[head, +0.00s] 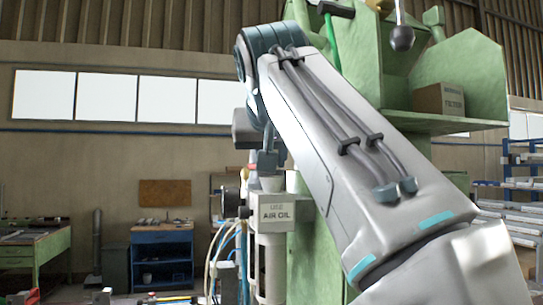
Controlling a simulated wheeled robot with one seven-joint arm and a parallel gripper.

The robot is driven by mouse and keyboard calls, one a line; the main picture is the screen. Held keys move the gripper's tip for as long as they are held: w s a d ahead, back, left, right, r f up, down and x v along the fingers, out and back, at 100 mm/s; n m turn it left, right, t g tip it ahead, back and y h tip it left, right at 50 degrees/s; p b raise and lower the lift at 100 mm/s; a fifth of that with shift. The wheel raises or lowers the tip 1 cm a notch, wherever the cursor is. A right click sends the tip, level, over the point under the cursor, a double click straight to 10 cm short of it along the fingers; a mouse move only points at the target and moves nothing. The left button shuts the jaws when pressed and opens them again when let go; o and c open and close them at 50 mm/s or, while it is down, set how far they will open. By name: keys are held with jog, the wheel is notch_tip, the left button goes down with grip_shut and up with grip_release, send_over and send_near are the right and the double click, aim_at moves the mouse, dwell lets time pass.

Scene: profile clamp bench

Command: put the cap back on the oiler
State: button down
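The oiler (277,226) stands upright left of the green machine. It has a light grey head with a label reading "USE AIR OIL" and a pale cylindrical body below. My gripper (266,166) points down right above it, partly hidden by my arm. A small pale grey cup-shaped piece (271,184) shows between the fingertips and the oiler's head. It looks like the cap, but I cannot tell whether it is held or rests on the oiler. The finger gap is too small to make out.
The green machine (375,60) rises behind my arm, with a brown filter box (439,99) on its ledge. Hoses (222,250) hang left of the oiler. A blue cabinet (161,257) and a green workbench (38,250) stand farther back left. Racks (520,165) are at right.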

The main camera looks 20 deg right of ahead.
dwell(0.3)
jog(key=c, duration=0.8)
grip_release()
jog(key=shift+r+p, duration=0.85)
jog(key=shift+r, duration=1.35)
grip_shut()
